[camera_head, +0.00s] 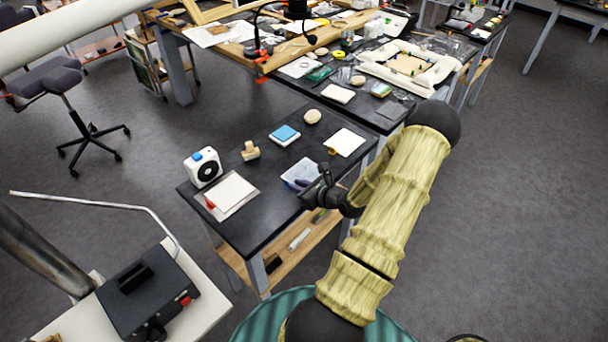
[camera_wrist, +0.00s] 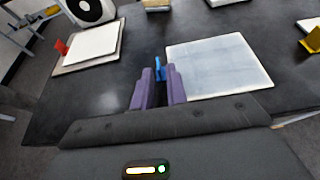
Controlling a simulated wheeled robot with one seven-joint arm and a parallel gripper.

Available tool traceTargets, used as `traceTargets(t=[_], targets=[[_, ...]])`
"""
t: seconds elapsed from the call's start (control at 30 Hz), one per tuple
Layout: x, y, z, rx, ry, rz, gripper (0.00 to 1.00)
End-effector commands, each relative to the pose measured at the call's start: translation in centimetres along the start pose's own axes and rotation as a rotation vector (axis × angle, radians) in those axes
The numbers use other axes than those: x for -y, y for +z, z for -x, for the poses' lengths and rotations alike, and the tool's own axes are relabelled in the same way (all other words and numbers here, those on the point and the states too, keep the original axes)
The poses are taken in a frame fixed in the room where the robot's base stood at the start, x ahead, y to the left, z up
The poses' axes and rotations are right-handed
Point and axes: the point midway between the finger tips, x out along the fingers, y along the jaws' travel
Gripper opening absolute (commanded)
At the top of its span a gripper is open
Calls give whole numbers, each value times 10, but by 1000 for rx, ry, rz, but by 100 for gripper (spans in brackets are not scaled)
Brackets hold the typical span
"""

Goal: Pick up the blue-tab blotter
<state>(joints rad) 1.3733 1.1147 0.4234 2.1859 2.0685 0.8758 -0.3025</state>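The blue-tab blotter is a flat pale square pad, and it fills the middle right of the wrist view (camera_wrist: 222,65). Its small upright blue tab (camera_wrist: 158,70) is at its left edge. In the head view the blotter (camera_head: 303,168) lies near the table's right edge, partly hidden by my gripper. My gripper (camera_head: 301,184) reaches it from the right. In the wrist view its two purple fingers (camera_wrist: 160,76) stand either side of the tab, with a narrow gap between them. The blotter looks flat on the table, not lifted.
On the dark table (camera_head: 262,212) lie a red-tab white pad (camera_head: 234,190), a yellow-tab white pad (camera_head: 345,141), a blue-topped pad (camera_head: 285,134), a wooden block (camera_head: 250,151), a white device with a round dial (camera_head: 203,167) and a round beige object (camera_head: 312,116).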

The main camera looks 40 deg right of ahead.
Motion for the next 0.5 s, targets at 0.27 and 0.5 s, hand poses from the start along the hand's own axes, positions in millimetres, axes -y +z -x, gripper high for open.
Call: traceTargets(t=[0.27, 0.5], targets=[[-4, 4, -38, 2, 3, 0, 15], [-3, 3, -46, 1, 1, 0, 15]])
